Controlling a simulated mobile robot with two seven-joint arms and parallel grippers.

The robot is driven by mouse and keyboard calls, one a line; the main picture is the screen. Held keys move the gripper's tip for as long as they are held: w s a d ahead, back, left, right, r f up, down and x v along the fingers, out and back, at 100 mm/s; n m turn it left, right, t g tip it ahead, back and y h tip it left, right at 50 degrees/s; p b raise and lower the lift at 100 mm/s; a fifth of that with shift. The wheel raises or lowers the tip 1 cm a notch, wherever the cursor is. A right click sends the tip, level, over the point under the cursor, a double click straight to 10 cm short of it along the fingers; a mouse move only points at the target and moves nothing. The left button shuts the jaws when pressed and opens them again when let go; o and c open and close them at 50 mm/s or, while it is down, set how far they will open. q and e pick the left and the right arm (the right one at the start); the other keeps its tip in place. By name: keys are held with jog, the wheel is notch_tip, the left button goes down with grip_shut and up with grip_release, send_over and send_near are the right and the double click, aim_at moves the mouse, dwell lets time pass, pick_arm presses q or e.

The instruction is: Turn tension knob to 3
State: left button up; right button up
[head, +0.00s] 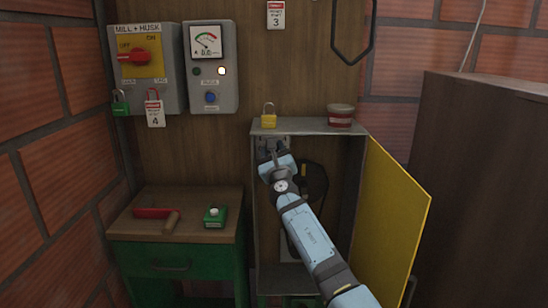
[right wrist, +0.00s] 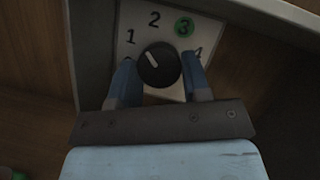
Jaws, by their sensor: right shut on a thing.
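The black tension knob (right wrist: 159,66) sits on a pale plate (right wrist: 125,50) marked 1, 2, 3 and 4, with the 3 on a green disc (right wrist: 184,27). Its white pointer line points to the upper left, between 1 and 2 and closer to 1. My right gripper (right wrist: 159,62) has one finger on each side of the knob and is shut on it. In the head view my right gripper (head: 273,158) reaches into the top of the open cabinet, and it hides the knob there. My left gripper is not in view.
The grey cabinet (head: 258,220) has its yellow door (head: 388,225) open to the right. A yellow padlock (head: 268,119) and a red-and-white tin (head: 341,115) stand on its top. A wooden bench (head: 185,231) stands left. A brown box (head: 480,160) stands right.

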jog(key=shift+m, duration=0.6)
jog(key=o, duration=0.9)
jog(key=p+v, duration=0.3)
jog(key=v, duration=1)
jog(key=shift+s+f+p, duration=0.15)
jog(key=shift+s+p, duration=0.25)
jog(key=shift+h, duration=0.3)
